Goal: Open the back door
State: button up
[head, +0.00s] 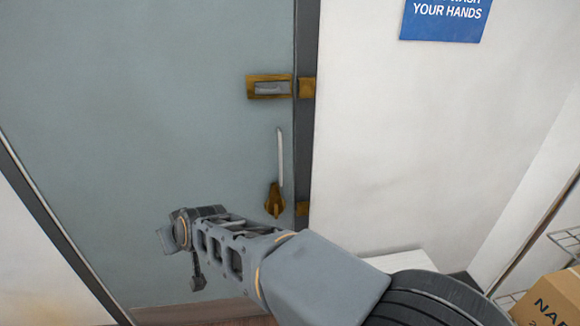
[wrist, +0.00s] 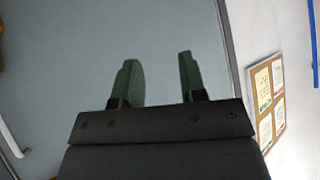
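The back door (head: 130,120) is a pale grey-blue panel and appears closed in its dark frame. Near its right edge are a brass latch with a grey bolt (head: 270,88), an upright slim silver lever (head: 280,158) and a brass fitting (head: 275,202) at the lever's lower end. I cannot tell whether the bolt is engaged. My gripper (wrist: 158,78) is open in the wrist view, its two green fingers apart with nothing between them. In the head view, my arm's end is left of and below the lever, apart from it in the picture; the fingertips are unclear there.
The white wall (head: 400,140) right of the door carries a blue hand-washing sign (head: 443,18). A cardboard box (head: 553,297) and wire shelf (head: 567,238) stand at lower right. In the wrist view, a board with papers (wrist: 268,100) hangs at right.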

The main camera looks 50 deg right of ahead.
jog(key=w+d+m+t+h, duration=0.2)
jog(key=w+d, duration=0.2)
jog(key=m+g+h+b, duration=0.4)
jog(key=m+g+h, duration=0.3)
jog(key=m+h, duration=0.65)
send_near(280, 163)
jog(key=w+d, duration=0.1)
jog(key=d, duration=0.1)
jog(key=w+d+f+n+h, duration=0.1)
jog(key=d, duration=0.2)
jog(key=w+d+f+n+h, duration=0.1)
jog(key=d, duration=0.2)
jog(key=shift+d+h, duration=0.15)
jog(key=shift+h, duration=0.1)
jog(key=shift+p+x, duration=0.35)
jog(key=shift+x, duration=0.55)
grip_shut()
